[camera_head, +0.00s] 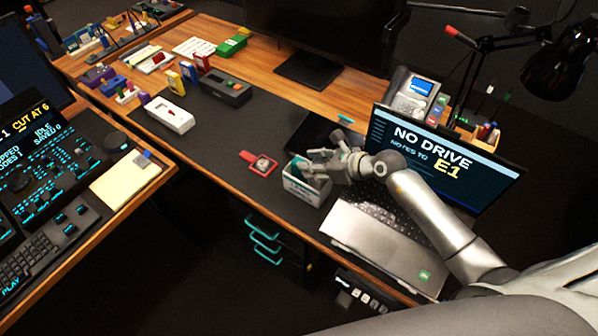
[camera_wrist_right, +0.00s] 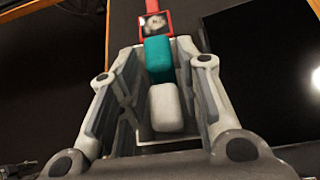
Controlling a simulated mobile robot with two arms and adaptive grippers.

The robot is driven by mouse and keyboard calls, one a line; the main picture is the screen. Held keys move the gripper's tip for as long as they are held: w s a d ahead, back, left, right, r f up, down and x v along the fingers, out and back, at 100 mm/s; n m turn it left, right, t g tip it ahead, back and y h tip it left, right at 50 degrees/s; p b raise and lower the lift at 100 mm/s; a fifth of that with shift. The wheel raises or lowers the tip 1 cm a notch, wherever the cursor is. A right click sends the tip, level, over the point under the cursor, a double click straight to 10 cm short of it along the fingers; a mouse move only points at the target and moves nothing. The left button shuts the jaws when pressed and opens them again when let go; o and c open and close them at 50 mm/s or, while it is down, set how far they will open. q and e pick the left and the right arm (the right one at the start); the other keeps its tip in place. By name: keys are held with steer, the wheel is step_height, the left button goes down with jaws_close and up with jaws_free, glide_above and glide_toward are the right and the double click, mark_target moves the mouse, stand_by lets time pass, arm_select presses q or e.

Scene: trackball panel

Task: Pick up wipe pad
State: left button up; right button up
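A small white open box (camera_head: 305,187) stands on the dark desk mat, left of the laptop. In the right wrist view, the box (camera_wrist_right: 136,62) holds a teal block-shaped pad (camera_wrist_right: 158,60) and a whitish pad (camera_wrist_right: 166,106). I cannot tell for sure which one is the wipe pad. My right gripper (camera_head: 316,163) is over the box. In the wrist view its fingers (camera_wrist_right: 155,75) are spread apart, with both pads showing between them. Whether a finger touches a pad is unclear. My left gripper is not in view.
A red-framed tag (camera_head: 262,165) lies left of the box. The laptop (camera_head: 385,235) is close on its right, with a phone (camera_head: 412,97) and a lamp (camera_head: 560,75) behind. The mat (camera_head: 225,145) left of the tag is mostly clear.

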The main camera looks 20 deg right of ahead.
mark_target(299, 174)
steer(key=x, duration=0.2)
steer(key=p+x, duration=0.1)
steer(key=x, duration=0.1)
steer(key=shift+w+a+r, duration=0.2)
steer(key=shift+a, duration=0.05)
steer(key=shift+w+a+f, duration=0.15)
steer(key=shift+w, duration=0.05)
steer(key=c, duration=0.4)
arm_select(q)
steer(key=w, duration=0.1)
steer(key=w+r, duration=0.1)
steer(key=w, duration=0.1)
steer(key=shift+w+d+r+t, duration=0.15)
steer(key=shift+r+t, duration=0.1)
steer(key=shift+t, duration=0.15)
